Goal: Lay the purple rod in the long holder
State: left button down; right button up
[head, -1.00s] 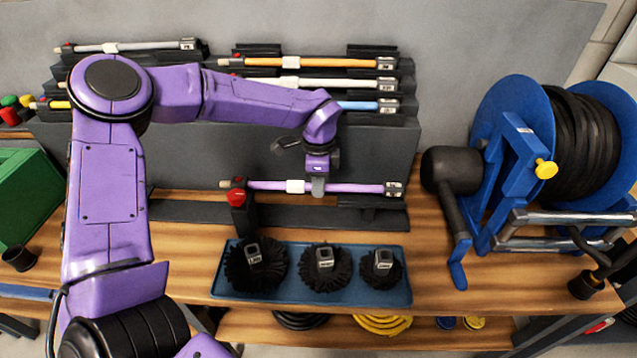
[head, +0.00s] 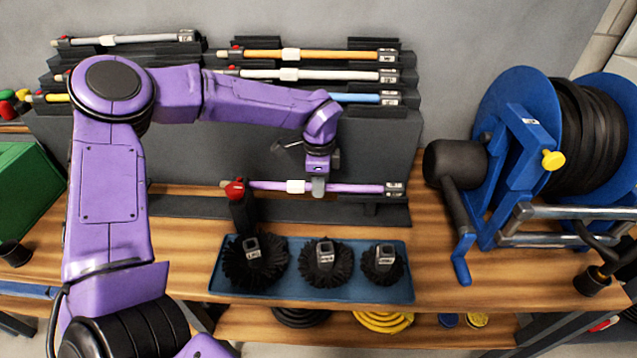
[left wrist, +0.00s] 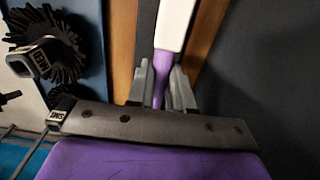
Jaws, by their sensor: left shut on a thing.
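The purple rod (head: 350,188) lies level across the head view, with a red tip at its left end, a white band near its middle and a grey labelled block at its right end. My left gripper (head: 318,190) is shut on the rod just right of the white band. The left wrist view shows the purple rod (left wrist: 162,75) between the fingers (left wrist: 165,95). The long holder (head: 330,214) is a dark rail with upright supports, just below the rod in the picture. I cannot tell whether the rod touches the supports. My right gripper is out of view.
A dark stepped rack (head: 260,130) behind bears several coloured rods. A blue tray (head: 300,290) with three black brushes sits in front. A blue hose reel (head: 505,170) stands at the right. A green box (head: 25,195) is at the left.

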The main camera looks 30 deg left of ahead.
pick_arm(q)
jog(key=c, duration=0.9)
grip_release()
jog(key=shift+c, duration=0.2)
notch_tip(320, 180, up, 11)
jog(key=b, duration=0.1)
jog(key=shift+f, duration=0.2)
